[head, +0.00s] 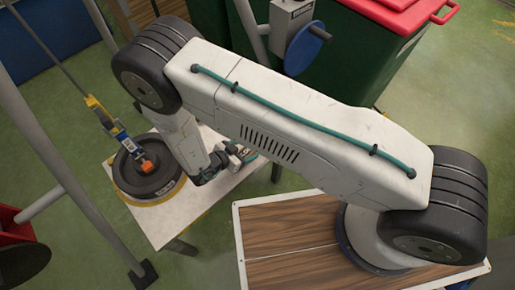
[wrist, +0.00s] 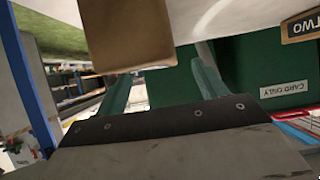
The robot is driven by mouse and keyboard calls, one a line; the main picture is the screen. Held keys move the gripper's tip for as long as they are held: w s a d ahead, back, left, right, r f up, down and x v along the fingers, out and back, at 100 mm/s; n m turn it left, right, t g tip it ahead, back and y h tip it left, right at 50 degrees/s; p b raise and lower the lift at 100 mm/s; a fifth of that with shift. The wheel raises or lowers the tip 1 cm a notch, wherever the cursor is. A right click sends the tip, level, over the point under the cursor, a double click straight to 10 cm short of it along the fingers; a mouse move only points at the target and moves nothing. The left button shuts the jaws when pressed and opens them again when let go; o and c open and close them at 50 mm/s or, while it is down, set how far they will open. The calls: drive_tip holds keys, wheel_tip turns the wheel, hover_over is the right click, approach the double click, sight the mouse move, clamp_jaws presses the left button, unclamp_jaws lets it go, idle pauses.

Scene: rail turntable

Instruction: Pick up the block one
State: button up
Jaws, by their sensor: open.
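No label reading "one" can be read in either view. In the wrist view, a plain brown block-like piece (wrist: 126,38) shows at the top, ahead of my fingers; I cannot tell whether it is block one. A dark label reading "TWO" (wrist: 302,26) is at the upper right. My gripper (wrist: 160,88) is open, with a finger on each side and nothing visibly held between them. In the head view my gripper (head: 230,157) is at the right edge of the small pale table (head: 185,217), partly hidden by my arm.
A dark round turntable (head: 128,183) with a yellow rim sits on the table's left side. An orange piece (head: 147,167) is near its centre, below a blue-and-yellow hanging tool (head: 118,131). A green bin (head: 345,62) with a red lid stands behind. Grey poles stand at left.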

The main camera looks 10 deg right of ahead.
drive_tip(key=x, duration=0.4)
drive_tip(key=shift+w+f, duration=0.1)
drive_tip(key=shift+f, duration=0.05)
drive_tip(key=c, duration=1.3)
